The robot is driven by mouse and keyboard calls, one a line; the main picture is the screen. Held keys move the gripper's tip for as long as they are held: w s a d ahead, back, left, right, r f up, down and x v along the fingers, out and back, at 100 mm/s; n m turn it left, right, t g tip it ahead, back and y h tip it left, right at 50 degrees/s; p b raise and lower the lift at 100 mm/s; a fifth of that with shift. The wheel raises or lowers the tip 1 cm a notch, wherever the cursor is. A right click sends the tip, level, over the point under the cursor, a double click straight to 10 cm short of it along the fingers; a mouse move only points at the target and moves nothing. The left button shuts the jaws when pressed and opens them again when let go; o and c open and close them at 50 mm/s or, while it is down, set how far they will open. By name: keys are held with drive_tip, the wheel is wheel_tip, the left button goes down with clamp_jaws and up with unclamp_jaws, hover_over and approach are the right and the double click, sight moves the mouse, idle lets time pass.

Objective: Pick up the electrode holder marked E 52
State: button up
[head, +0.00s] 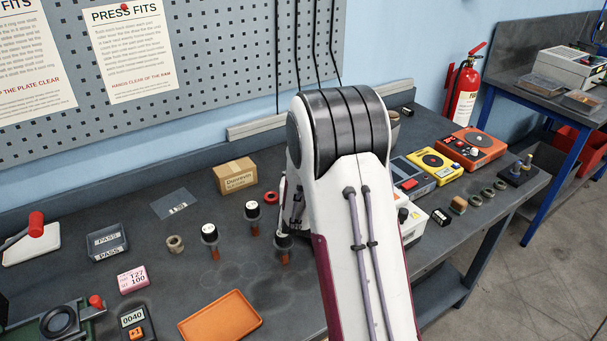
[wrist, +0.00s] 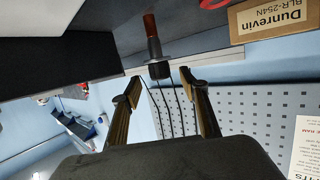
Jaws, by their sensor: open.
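My gripper is mostly hidden behind my arm there, close to the right holder. In the wrist view, my gripper (wrist: 164,88) is open and empty. One holder (wrist: 154,48) appears upside down just beyond and between the fingertips, its dark cap toward them, apparently apart from both.
A cardboard box (head: 236,176) and a red ring (head: 271,197) lie behind the holders. A metal nut-like ring (head: 175,244) is left of them, an orange tray (head: 232,318) in front. Yellow (head: 433,165) and orange (head: 472,146) instruments stand right of my arm.

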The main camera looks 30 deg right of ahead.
drive_tip(key=shift+x, duration=2.55)
drive_tip(key=shift+f, duration=0.15)
drive_tip(key=shift+c, duration=0.4)
clamp_jaws()
